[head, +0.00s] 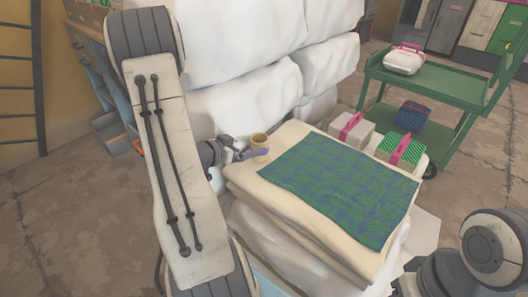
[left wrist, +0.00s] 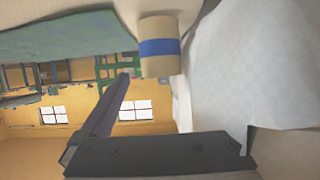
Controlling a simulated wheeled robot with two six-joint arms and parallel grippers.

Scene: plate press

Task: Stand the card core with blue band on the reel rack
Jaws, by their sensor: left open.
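The card core with blue band (head: 259,139) is a short tan tube. It stands at the far left corner of the cream folded stack. In the left wrist view, which is upside down, the core (left wrist: 159,65) shows its blue band around the middle. My left gripper (head: 249,154) is open beside the core, with a purple finger across its lower part in the head view. In the left wrist view one long finger (left wrist: 108,104) reaches towards the core, with a gap visible between them. I cannot make out a reel rack.
A green checked cloth (head: 340,185) lies on the cream stack (head: 300,232). Large white bales (head: 250,105) rise close behind the core. Two boxes with pink straps (head: 352,130) sit beyond the cloth. A green trolley (head: 430,84) stands at the back right.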

